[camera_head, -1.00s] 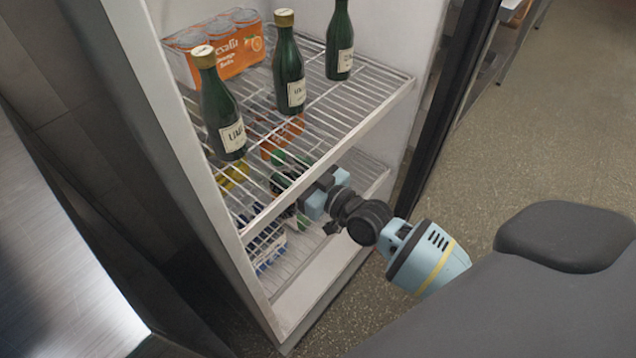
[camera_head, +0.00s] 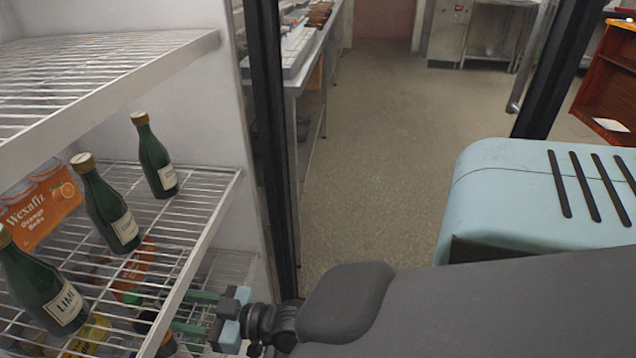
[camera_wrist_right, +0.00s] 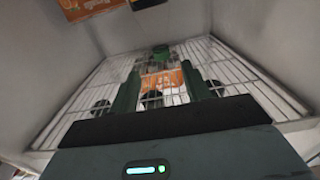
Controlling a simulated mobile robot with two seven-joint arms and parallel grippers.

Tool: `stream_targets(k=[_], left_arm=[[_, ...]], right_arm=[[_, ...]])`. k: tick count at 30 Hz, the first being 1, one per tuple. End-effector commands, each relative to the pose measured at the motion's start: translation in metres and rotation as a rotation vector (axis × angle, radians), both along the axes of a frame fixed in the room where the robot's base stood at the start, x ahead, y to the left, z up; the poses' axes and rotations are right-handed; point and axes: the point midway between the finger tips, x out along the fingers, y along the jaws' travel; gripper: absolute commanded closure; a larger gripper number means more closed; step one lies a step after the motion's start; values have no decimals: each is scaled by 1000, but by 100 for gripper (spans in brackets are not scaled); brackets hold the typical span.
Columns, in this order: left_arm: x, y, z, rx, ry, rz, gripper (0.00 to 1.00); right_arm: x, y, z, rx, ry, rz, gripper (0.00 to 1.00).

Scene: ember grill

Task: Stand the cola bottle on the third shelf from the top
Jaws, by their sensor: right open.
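A dark bottle (camera_head: 148,318), probably the cola, stands on the shelf below the green bottles; wires of the shelf above partly hide it. My right gripper (camera_head: 180,312) is beside it at the front of the cabinet, below the green bottles' shelf (camera_head: 205,205), fingers pointing inward. In the right wrist view the open fingers (camera_wrist_right: 160,90) frame a green-capped thing with an orange and white patch (camera_wrist_right: 160,82); I cannot tell whether they touch it. An empty wire shelf (camera_head: 110,85) is above the green bottles. My left gripper is not in view.
Several green bottles (camera_head: 108,208) and an orange soda pack (camera_head: 38,205) stand on the shelf above my right gripper. A yellow item (camera_head: 90,335) is on the lower level. The cabinet's side wall (camera_head: 205,120) bounds the shelves. Open floor (camera_head: 390,170) lies to the right.

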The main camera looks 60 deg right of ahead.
Motion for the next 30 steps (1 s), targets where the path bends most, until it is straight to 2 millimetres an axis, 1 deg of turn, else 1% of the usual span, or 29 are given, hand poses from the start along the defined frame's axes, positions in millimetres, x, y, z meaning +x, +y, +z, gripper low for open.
stream_targets(k=[2, 4, 5, 8, 9, 11, 12, 14, 15, 17, 18, 20, 21, 24, 27, 30], left_arm=[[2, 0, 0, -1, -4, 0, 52], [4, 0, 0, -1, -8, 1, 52], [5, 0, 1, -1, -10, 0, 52], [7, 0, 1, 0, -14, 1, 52], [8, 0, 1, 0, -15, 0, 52], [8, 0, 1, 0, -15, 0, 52], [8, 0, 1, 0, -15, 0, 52], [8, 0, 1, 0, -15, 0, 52], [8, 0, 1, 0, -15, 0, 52], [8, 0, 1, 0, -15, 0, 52], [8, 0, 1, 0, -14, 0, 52], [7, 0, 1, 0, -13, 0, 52], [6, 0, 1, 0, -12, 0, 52], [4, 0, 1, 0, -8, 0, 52], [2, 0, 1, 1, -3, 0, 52], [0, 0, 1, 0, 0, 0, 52]], right_arm=[[-4, 1, -5, -1, 12, 1, 52], [-16, 4, -17, -6, 46, 2, 52], [-23, 6, -25, -7, 68, 3, 52], [-62, 15, -59, -20, 173, 4, 52], [-82, 19, -75, -28, 225, 4, 52], [-115, 24, -98, -41, 310, 1, 52], [-137, 27, -111, -52, 364, -2, 52], [-172, 30, -129, -68, 450, -9, 52], [-195, 31, -140, -79, 505, -15, 52], [-231, 33, -154, -97, 591, -27, 52], [-255, 32, -162, -111, 648, -36, 52], [-289, 32, -171, -131, 729, -49, 52], [-311, 31, -175, -144, 780, -59, 52], [-355, 28, -181, -176, 883, -81, 52], [-385, 25, -183, -199, 954, -97, 52], [-401, 23, -184, -213, 992, -106, 52]])
